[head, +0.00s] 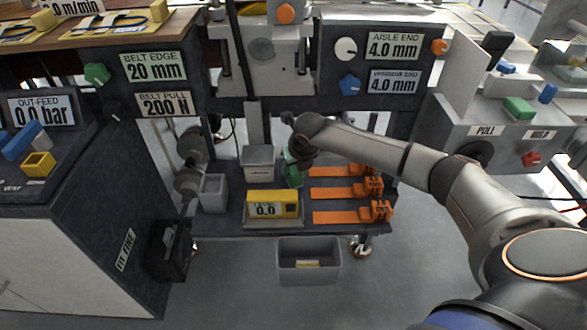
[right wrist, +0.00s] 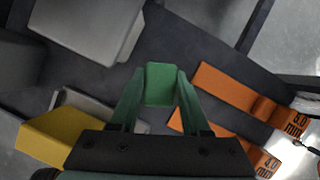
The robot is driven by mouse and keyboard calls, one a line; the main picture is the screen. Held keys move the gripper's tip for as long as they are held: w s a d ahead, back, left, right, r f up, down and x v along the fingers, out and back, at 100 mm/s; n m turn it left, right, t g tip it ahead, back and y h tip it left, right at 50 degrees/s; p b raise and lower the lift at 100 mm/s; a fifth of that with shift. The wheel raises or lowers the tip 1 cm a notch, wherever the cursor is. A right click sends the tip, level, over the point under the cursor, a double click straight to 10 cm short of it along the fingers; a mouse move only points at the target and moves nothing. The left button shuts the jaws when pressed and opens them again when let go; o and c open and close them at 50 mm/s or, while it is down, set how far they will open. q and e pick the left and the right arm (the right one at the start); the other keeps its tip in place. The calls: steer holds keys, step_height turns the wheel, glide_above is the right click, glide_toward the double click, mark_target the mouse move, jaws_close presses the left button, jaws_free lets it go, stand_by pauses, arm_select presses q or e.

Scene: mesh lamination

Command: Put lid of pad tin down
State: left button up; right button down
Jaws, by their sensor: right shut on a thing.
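My right gripper (head: 293,174) is over the low dark shelf, between a small grey box and the orange strips. In the right wrist view its green fingers (right wrist: 160,98) are shut on a small green block (right wrist: 160,82), which looks like a lid's handle. No lid plate can be made out under the block. The grey box (head: 259,163), perhaps the pad tin, stands just left of the gripper; it also shows in the right wrist view (right wrist: 88,25), apart from the fingers. I cannot tell whether the box is covered. My left gripper is not in view.
A yellow gauge (head: 272,204) reading 0.0 sits in front of the gripper. Several orange strips (head: 340,192) lie to the right. An open grey bin (head: 213,193) stands left, and another bin (head: 309,271) is below the shelf (head: 225,229). The machine overhangs behind.

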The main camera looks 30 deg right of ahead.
steer(key=c, duration=0.8)
jaws_free()
steer(key=o, duration=0.4)
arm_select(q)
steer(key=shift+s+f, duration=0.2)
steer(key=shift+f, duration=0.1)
arm_select(e)
steer(key=shift+o, duration=0.2)
arm_select(q)
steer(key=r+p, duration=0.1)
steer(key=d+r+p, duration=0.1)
steer(key=p, duration=0.1)
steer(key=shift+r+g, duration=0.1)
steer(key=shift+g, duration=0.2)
arm_select(e)
steer(key=v, duration=1.2)
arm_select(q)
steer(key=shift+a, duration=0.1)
arm_select(e)
steer(key=shift+w+r, duration=0.1)
